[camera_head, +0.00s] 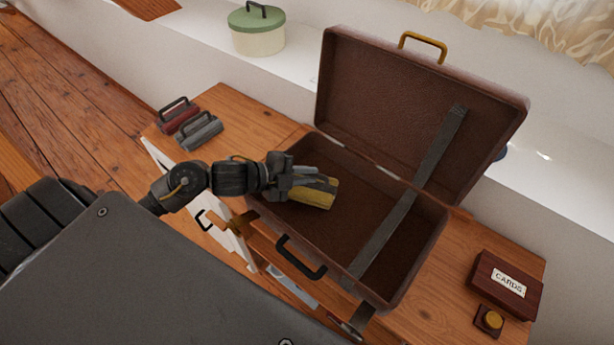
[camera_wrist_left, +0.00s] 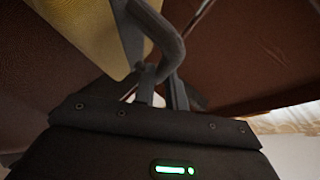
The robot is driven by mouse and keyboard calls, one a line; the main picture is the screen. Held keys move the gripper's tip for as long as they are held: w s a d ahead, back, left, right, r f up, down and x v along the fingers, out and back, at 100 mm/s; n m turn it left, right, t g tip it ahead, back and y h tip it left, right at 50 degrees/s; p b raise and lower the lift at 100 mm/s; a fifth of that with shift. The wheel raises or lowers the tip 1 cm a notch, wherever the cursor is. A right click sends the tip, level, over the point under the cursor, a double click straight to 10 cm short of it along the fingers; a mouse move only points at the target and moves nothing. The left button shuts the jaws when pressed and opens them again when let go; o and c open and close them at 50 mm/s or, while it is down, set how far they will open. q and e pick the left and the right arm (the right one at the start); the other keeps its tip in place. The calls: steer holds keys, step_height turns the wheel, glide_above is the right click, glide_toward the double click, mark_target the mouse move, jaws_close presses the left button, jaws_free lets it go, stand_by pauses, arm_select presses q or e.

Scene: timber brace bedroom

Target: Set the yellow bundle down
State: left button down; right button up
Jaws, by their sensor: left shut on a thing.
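The yellow bundle (camera_head: 314,195) is in my left gripper (camera_head: 308,186), over the left part of the open brown suitcase (camera_head: 427,216). My left gripper is shut on it. In the left wrist view the bundle's yellow side (camera_wrist_left: 85,28) shows at the upper left, beside a dark grey bent handle. I cannot tell whether the bundle touches the suitcase floor. My right gripper is not in view.
The suitcase lid stands open at the back, with a grey strap (camera_head: 412,200) running down into the case. A red bundle (camera_head: 178,114) and a grey bundle (camera_head: 199,131) lie on the wooden top at left. A cards box (camera_head: 504,283) is at right.

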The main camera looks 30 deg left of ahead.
arm_select(q)
steer(key=shift+f, duration=0.35)
steer(key=shift+f, duration=0.15)
steer(key=shift+f+b, duration=0.45)
steer(key=shift+f, duration=0.1)
steer(key=c, duration=1.4)
jaws_free()
steer(key=shift+c, duration=0.2)
steer(key=shift+r, duration=0.1)
